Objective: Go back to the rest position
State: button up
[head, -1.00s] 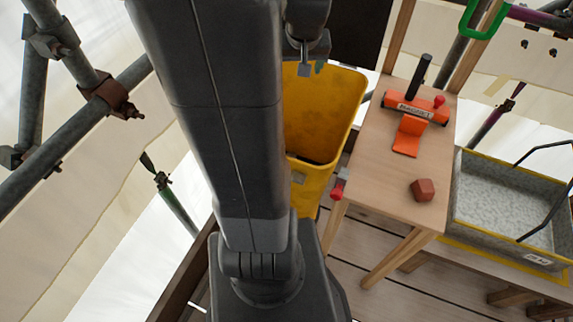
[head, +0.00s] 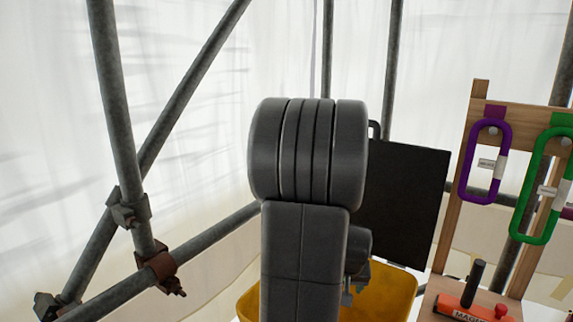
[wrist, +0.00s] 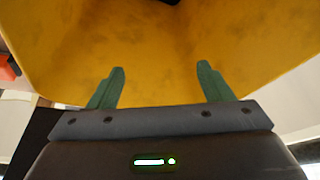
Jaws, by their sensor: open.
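My gripper (wrist: 161,88) shows in the wrist view with its two green fingers spread wide apart and nothing between them. It faces the inside of a yellow bin (wrist: 150,50), whose walls fill most of that view. In the head view my raised arm stands in the middle and hides part of the yellow bin (head: 395,290). The gripper end in the head view is mostly hidden behind my arm.
An orange magnet tool (head: 470,308) lies on a wooden bench at the lower right. Purple (head: 484,160) and green (head: 540,185) carabiners hang on a wooden rack. A black panel (head: 405,200) stands behind the bin. Scaffold tubes (head: 115,120) stand at left.

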jog(key=shift+w+d+f+p, duration=0.1)
jog(key=shift+w+f+p, duration=0.35)
jog(key=shift+w+f, duration=0.35)
jog(key=shift+s+f, duration=0.1)
jog(key=shift+f, duration=0.05)
